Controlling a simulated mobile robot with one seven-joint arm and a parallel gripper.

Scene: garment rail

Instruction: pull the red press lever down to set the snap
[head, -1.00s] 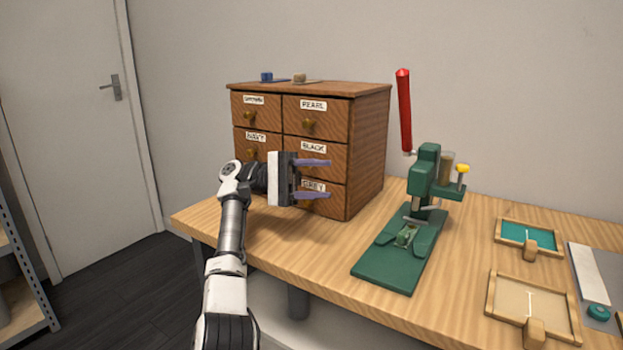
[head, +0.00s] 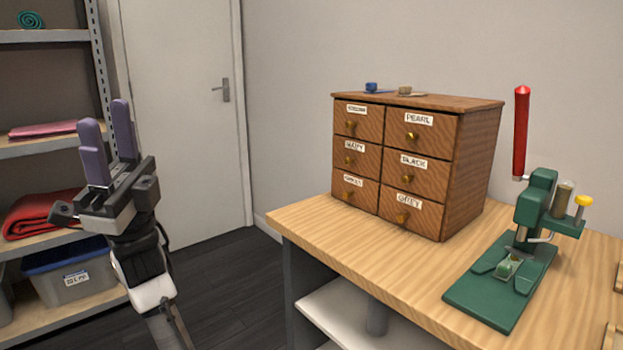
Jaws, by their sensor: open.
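The red press lever (head: 521,132) stands upright at the right of the head view, rising from the back of the green press (head: 538,200). The press stands on the workbench, with its flat green base toward the front. A small piece (head: 508,266) sits on the base under the press head; its details are too small to tell. My gripper (head: 107,125) is far to the left, in front of the shelving, its two purple fingers pointing up. It is open and empty, well apart from the lever.
A wooden drawer cabinet (head: 480,160) with labelled drawers stands on the workbench (head: 330,228) left of the press. Metal shelving (head: 102,75) at left holds red cloth (head: 45,208) and a grey bin (head: 75,280). A closed door (head: 180,125) is behind. Dark floor lies between shelving and bench.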

